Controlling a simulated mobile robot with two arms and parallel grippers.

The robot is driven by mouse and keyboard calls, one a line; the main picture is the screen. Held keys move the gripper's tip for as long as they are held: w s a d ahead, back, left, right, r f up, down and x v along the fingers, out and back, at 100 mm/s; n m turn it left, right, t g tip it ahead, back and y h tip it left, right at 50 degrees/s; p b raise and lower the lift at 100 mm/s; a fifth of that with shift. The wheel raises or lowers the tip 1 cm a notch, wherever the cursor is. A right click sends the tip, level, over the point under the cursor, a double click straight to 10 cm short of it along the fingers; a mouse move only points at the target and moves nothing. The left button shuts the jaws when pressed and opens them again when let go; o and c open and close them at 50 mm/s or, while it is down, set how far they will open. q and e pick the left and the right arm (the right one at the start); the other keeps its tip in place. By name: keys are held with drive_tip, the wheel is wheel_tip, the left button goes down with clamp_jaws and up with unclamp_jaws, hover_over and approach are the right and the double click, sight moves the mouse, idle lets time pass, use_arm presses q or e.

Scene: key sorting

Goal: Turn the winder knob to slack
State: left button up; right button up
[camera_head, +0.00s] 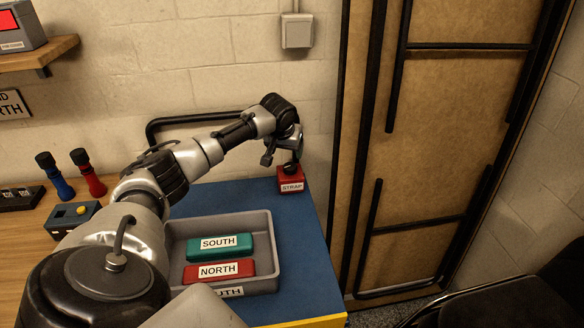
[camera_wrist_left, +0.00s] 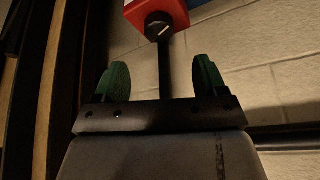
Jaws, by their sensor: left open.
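The winder is a small red box labelled STRAP (camera_head: 291,184) at the far right corner of the blue mat. Its black knob (camera_head: 290,169) is on top; in the left wrist view the knob (camera_wrist_left: 158,25) shows a pale mark on its face. My left gripper (camera_head: 281,153) hangs just above the knob. In the left wrist view the left gripper (camera_wrist_left: 161,68) is open, with green pads apart and the knob beyond the fingertips, roughly centred between them. No contact with the knob shows. My right gripper is in neither view.
A grey tray (camera_head: 275,262) holds a teal SOUTH block (camera_head: 220,246) and a red NORTH block (camera_head: 218,271). A black rail (camera_head: 152,128) runs along the wall behind my arm. A brown panel (camera_head: 455,120) stands right of the table. The blue mat (camera_head: 310,265) is clear right of the tray.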

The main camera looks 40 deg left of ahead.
sight(290, 166)
use_arm(q)
drive_tip(key=x, duration=0.9)
drive_tip(key=shift+f+b, duration=0.15)
drive_tip(key=shift+b, duration=0.25)
drive_tip(key=c, duration=0.9)
